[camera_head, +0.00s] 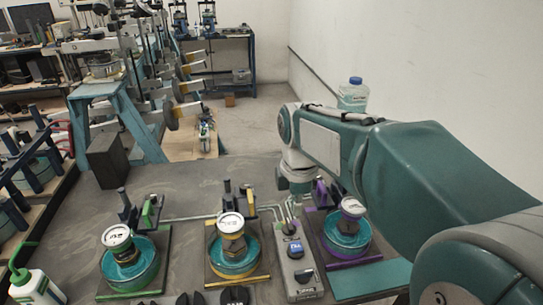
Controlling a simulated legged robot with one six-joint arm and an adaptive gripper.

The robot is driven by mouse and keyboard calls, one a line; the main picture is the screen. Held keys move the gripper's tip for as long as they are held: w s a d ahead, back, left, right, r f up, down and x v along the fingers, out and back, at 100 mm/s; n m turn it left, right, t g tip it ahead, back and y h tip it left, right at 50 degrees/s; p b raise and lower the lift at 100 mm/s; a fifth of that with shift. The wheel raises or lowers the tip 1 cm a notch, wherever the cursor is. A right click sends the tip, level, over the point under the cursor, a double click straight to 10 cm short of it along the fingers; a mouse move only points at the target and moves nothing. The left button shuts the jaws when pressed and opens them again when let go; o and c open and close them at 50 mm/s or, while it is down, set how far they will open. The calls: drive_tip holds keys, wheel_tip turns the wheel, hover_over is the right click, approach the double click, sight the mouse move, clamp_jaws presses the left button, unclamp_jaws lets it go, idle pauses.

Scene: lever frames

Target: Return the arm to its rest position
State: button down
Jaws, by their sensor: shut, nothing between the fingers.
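My teal and grey arm reaches in from the lower right, rises over the bench and bends at a joint near the middle. No rest mark or cradle can be made out.
Three teal cells with round gauges stand on the dark bench (85,235): green-marked (130,270), yellow-marked (233,258), purple-marked (347,240). A grey box (298,270) sits between the last two. A bottle (353,95) shows behind my arm, another (35,287) at lower left.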

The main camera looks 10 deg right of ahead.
drive_tip(key=s+d+m+t, duration=0.2)
drive_tip(key=s+m+t, duration=0.3)
drive_tip(key=s+m, duration=1)
drive_tip(key=r+m, duration=0.1)
drive_tip(key=m, duration=0.2)
drive_tip(key=shift+t, duration=0.3)
drive_tip(key=shift+d, duration=0.1)
drive_tip(key=w+a+r+n+g, duration=0.1)
drive_tip(key=w+n+g, duration=0.4)
drive_tip(key=w+n, duration=1)
drive_tip(key=shift+a+r+n+g, duration=0.25)
drive_tip(key=shift+a+n+g, duration=0.05)
drive_tip(key=shift+n, duration=1.2)
